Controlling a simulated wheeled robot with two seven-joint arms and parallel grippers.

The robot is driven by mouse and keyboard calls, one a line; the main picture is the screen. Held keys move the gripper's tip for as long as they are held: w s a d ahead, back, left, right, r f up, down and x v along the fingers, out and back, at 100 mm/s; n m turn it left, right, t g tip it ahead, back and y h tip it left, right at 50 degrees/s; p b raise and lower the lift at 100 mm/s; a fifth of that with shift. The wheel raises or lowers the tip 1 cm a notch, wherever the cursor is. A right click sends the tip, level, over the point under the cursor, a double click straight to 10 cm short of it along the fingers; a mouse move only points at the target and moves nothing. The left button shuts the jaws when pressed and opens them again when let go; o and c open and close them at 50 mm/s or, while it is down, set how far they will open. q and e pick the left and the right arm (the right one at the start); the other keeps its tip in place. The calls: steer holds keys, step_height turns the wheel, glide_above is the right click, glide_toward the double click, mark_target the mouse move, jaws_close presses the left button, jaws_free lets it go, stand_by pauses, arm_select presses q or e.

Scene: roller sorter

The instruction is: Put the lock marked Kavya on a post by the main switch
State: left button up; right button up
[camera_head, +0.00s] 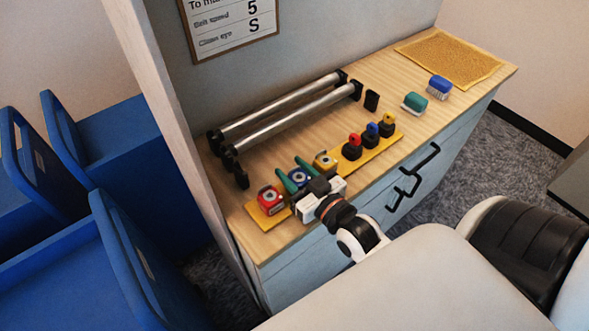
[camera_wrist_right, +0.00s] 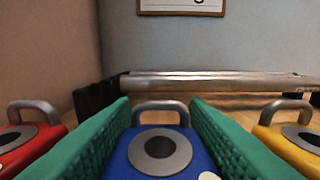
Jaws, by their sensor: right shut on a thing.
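A red lock (camera_head: 270,199), a blue lock (camera_head: 299,177) and a yellow lock (camera_head: 325,161) stand in a row on a yellow board (camera_head: 251,209). My right gripper (camera_head: 297,176) is shut on the blue lock, with a green finger at each side. In the right wrist view the blue lock (camera_wrist_right: 160,160) sits upright between the fingers, its grey shackle on top. The red lock (camera_wrist_right: 32,143) and yellow lock (camera_wrist_right: 292,140) are on either side. No name on a lock is readable. I cannot make out a main switch. My left gripper is not in view.
Black pieces with red (camera_head: 353,146), blue (camera_head: 372,134) and yellow (camera_head: 388,123) tops stand farther right. Metal rollers (camera_head: 285,112) lie behind the locks. Blue bins (camera_head: 110,130) stand left.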

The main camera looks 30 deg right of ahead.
steer(key=shift+f, duration=0.1)
steer(key=o, duration=1.1)
steer(key=shift+s+f, duration=0.1)
steer(key=shift+s, duration=0.45)
steer(key=s, duration=0.3)
steer(key=s+b, duration=0.1)
steer(key=s, duration=0.3)
steer(key=s+d+b, duration=0.1)
steer(key=s, duration=0.3)
steer(key=shift+r, duration=0.25)
